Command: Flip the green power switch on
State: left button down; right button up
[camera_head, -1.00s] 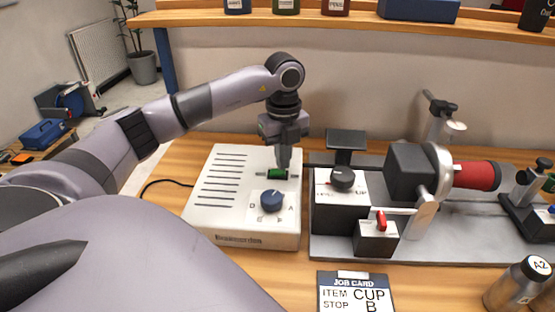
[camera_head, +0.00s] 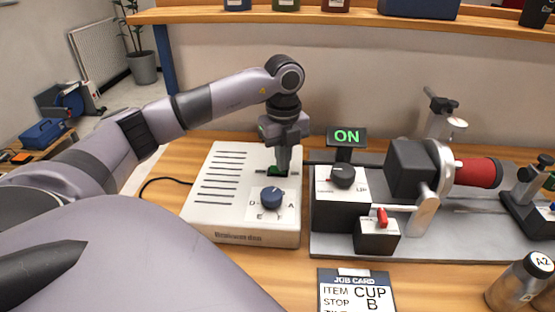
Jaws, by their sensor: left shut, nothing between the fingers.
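The green power switch (camera_head: 275,171) sits on top of the white control box (camera_head: 238,236), behind a blue knob (camera_head: 271,197) with letters around it. My left gripper (camera_head: 283,172) points straight down, shut and empty, with its fingertips at the switch. The fingertips hide part of the switch, and I cannot tell for sure whether they touch it. A small display (camera_head: 347,137) behind the machine's black knob box glows with a green "ON". My right gripper is not in view.
A job card (camera_head: 340,296) lies in front. A bottle (camera_head: 520,282) stands at the front right. A shelf (camera_head: 330,20) runs above.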

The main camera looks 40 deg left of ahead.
pick_arm(q)
jog(key=shift+s+f, duration=0.1)
jog(key=shift+f, duration=0.1)
jog(key=shift+r+p, duration=0.9)
jog(key=shift+r, duration=0.05)
jog(key=shift+r+p, duration=0.35)
jog(key=shift+r, duration=0.05)
jog(key=shift+r+p, duration=0.55)
jog(key=shift+r, duration=0.15)
jog(key=shift+r+p, duration=1.35)
jog(key=shift+r, duration=0.2)
